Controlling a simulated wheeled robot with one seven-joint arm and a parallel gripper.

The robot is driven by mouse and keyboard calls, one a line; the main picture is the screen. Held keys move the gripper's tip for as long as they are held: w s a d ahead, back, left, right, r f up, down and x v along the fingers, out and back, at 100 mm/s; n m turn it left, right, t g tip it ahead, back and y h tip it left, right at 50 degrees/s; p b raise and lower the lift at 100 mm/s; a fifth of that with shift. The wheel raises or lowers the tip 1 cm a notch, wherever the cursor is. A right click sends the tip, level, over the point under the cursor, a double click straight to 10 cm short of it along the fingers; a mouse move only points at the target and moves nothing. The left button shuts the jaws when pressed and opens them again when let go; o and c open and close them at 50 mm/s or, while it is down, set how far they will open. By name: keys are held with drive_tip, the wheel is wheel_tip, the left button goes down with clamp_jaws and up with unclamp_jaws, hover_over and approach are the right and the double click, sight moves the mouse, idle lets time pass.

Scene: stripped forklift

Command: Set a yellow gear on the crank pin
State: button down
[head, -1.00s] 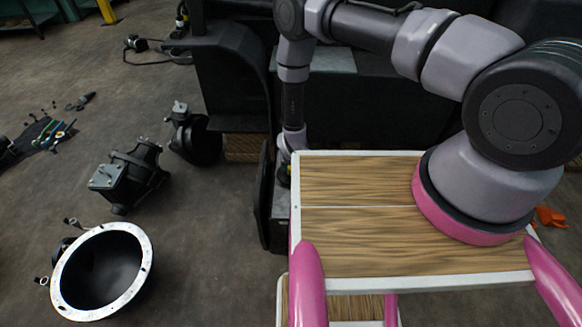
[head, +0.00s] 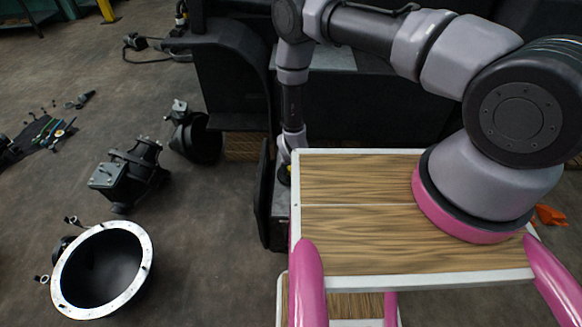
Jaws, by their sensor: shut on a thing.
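In the head view my arm reaches over to the dark forklift body and hangs down at the left edge of my wooden-topped deck. My gripper (head: 286,166) is at the low end of the arm, mostly hidden behind the wrist and the deck's corner. A small bit of yellow (head: 288,170) shows at it, which looks like the yellow gear, and the gripper is shut on it. The fingertips and most of the gear are hidden. I cannot make out the crank pin.
The dark forklift body (head: 235,75) stands just beyond my deck. On the floor at left lie a black bowl-shaped housing (head: 140,238) with a pale rim, black machine parts (head: 128,175) and a mat with tools (head: 40,143). Bare floor lies between them.

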drive_tip(key=shift+f, duration=0.25)
drive_tip(key=shift+f, duration=0.15)
drive_tip(key=shift+c, duration=2.2)
unclamp_jaws()
